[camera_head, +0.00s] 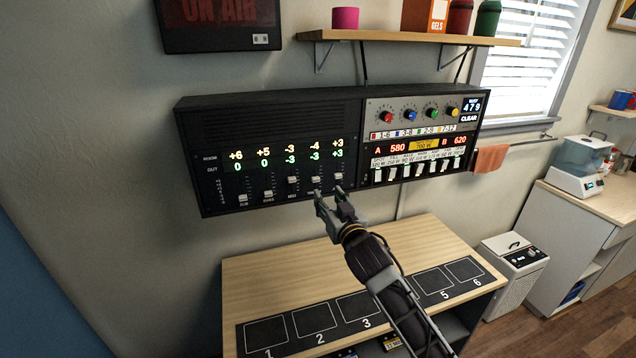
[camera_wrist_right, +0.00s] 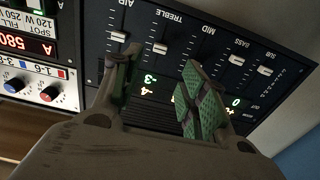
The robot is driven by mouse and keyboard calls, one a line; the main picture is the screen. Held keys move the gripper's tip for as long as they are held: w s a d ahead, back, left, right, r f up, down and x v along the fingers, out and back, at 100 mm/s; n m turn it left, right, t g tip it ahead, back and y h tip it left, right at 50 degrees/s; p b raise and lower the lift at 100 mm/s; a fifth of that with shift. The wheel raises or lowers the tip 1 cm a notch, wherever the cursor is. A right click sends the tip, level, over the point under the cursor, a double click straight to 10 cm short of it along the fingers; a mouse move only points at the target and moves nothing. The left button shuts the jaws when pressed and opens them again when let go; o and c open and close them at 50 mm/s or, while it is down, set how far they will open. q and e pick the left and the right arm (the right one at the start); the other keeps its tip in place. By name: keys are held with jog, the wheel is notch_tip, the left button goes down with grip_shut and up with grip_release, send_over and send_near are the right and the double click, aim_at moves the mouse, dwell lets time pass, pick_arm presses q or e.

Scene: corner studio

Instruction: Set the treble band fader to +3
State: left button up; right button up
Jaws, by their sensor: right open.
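The treble fader (camera_head: 316,180) is one of a row of sliders on the black left panel of the wall unit. The number columns above it read -4 in yellow over -3 in green. In the right wrist view the treble fader cap (camera_wrist_right: 160,48) appears between my fingertips, near the TREBLE label (camera_wrist_right: 170,15). My right gripper (camera_head: 333,194) is open and empty, just in front of the panel's lower edge by the treble and air faders. Its two fingers (camera_wrist_right: 160,62) show spread in the right wrist view. I cannot tell whether they touch the panel. My left gripper is out of view.
The air fader (camera_head: 340,177) and mid fader (camera_head: 292,180) sit close on either side. A lighting panel (camera_head: 420,140) with knobs and white sliders adjoins on the right. A wooden table (camera_head: 290,265) with numbered squares stands below; a shelf (camera_head: 400,38) hangs above.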

aim_at(317, 180)
jog(key=shift+p+x, duration=0.75)
jog(key=shift+x, duration=4.25)
grip_shut()
